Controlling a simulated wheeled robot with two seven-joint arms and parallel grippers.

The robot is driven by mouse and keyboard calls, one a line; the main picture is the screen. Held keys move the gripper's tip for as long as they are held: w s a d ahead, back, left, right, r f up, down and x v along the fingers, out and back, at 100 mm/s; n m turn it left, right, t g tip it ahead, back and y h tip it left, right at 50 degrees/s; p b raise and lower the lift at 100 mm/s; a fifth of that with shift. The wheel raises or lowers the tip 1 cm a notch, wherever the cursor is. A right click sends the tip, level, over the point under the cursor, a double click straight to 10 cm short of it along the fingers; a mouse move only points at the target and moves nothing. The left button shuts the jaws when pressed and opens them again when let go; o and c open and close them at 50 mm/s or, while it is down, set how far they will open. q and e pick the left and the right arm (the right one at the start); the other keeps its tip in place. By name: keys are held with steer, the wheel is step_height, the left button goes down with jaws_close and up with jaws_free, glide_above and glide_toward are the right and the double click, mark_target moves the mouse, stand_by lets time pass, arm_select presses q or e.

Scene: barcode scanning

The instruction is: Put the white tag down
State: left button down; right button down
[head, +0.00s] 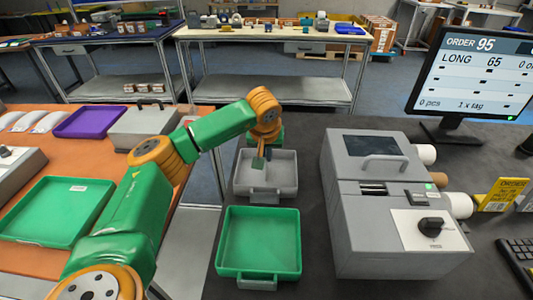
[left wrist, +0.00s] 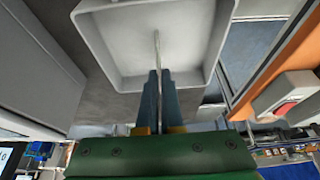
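My left gripper (head: 261,160) is over the grey tray (head: 242,187), its fingers pointing down into it. In the left wrist view the fingers of the left gripper (left wrist: 160,76) are nearly together, with a thin pale strip, the white tag seen edge-on (left wrist: 157,48), between them and sticking out past the tips. The grey tray (left wrist: 91,45) lies beyond the fingertips there. Whether the tag touches the tray floor cannot be told. The tag is hard to make out in the head view. My right gripper is out of view.
An empty green tray (head: 258,240) sits in front of the grey tray. A grey printer-like machine (head: 375,215) stands to the right, with a monitor (head: 475,80) behind it. On the orange table are another green tray (head: 55,210) and a purple tray (head: 90,122).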

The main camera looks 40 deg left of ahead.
arm_select(q)
steer(key=shift+f, duration=0.15)
steer(key=c, duration=1.1)
jaws_free()
steer(key=shift+r, duration=0.4)
steer(key=b+v, duration=0.1)
steer(key=v, duration=1)
steer(key=shift+s+d+r, duration=0.15)
steer(key=shift+r, duration=0.15)
